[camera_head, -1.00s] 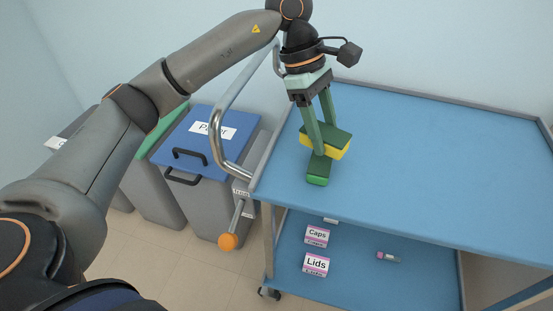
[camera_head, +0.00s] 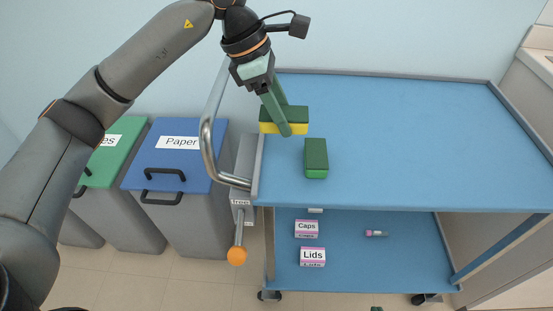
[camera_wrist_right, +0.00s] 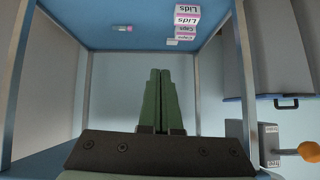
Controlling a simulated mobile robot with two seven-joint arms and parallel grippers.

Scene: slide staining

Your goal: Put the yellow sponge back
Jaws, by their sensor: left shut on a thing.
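The yellow sponge (camera_head: 299,128), with a dark green top, is in the jaws of my left gripper (camera_head: 285,130) at the left end of the cart's top in the head view. My left gripper is shut on it; one finger crosses its front. I cannot tell whether the sponge touches the surface. A green sponge (camera_head: 316,160) lies on the top just right of and in front of it, apart from it. In the right wrist view my right gripper (camera_wrist_right: 160,75) has its fingers together with nothing visible between them, below the cart's top.
The blue cart top (camera_head: 410,140) is clear to the right. A metal handle (camera_head: 208,140) rises at its left end. The lower shelf (camera_head: 400,265) holds Caps (camera_head: 306,229) and Lids (camera_head: 312,257) boxes and a small tube (camera_head: 376,233). A blue-lidded Paper bin (camera_head: 180,155) stands left.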

